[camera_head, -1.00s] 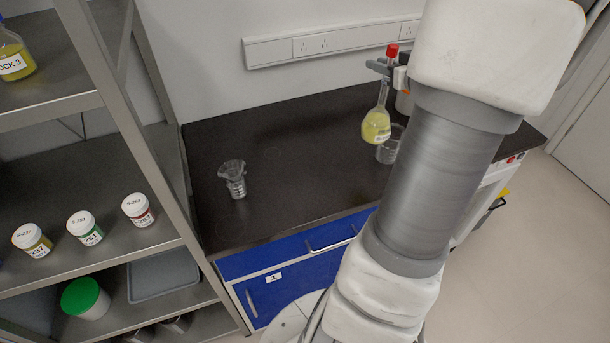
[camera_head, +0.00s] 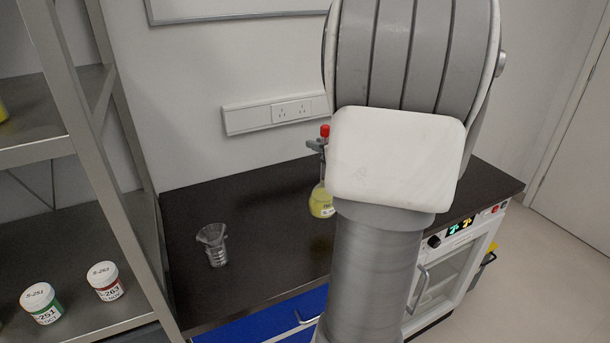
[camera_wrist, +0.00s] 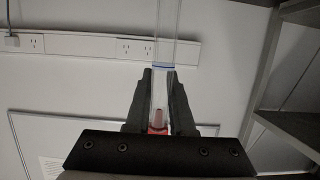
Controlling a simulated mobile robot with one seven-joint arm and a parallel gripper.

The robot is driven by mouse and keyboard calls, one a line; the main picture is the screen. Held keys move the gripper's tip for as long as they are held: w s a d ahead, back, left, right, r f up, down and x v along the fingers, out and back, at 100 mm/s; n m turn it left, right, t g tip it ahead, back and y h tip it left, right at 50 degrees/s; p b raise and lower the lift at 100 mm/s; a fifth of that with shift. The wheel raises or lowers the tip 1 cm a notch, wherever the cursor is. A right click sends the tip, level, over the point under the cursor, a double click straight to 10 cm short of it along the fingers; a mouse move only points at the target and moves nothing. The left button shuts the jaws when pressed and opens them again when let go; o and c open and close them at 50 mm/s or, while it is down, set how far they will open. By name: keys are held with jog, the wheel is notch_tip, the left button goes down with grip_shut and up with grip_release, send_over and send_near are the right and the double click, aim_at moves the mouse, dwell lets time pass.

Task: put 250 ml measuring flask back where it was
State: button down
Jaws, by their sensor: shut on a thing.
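The measuring flask (camera_head: 321,203) has a round bulb with yellow liquid, a long neck and a red stopper. It hangs upright over the dark bench top (camera_head: 270,250) in the head view, its right side partly hidden by my arm. My gripper (camera_head: 318,145) is shut on its neck just below the stopper. In the wrist view my gripper (camera_wrist: 159,85) has both fingers on the clear glass neck (camera_wrist: 167,50), which carries a blue ring mark. I cannot tell how far the bulb is above the bench.
A glass beaker with a funnel-like top (camera_head: 213,245) stands on the bench to the left. A metal shelf rack (camera_head: 100,130) at left holds labelled jars (camera_head: 105,281). An appliance with a lit display (camera_head: 455,250) is at right. A socket strip (camera_head: 275,113) is on the wall.

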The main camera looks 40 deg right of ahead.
notch_tip(320, 180, down, 6)
jog(key=w+a+b, duration=0.1)
jog(key=w+b, duration=0.1)
jog(key=w, duration=0.1)
jog(key=shift+a, duration=0.3)
jog(key=shift+f+b, duration=0.15)
jog(key=shift+b, duration=0.15)
jog(key=c, duration=0.8)
grip_release()
jog(key=p+v, duration=0.2)
jog(key=v, duration=1)
jog(key=shift+r+p, duration=0.25)
jog(key=shift+p, duration=0.1)
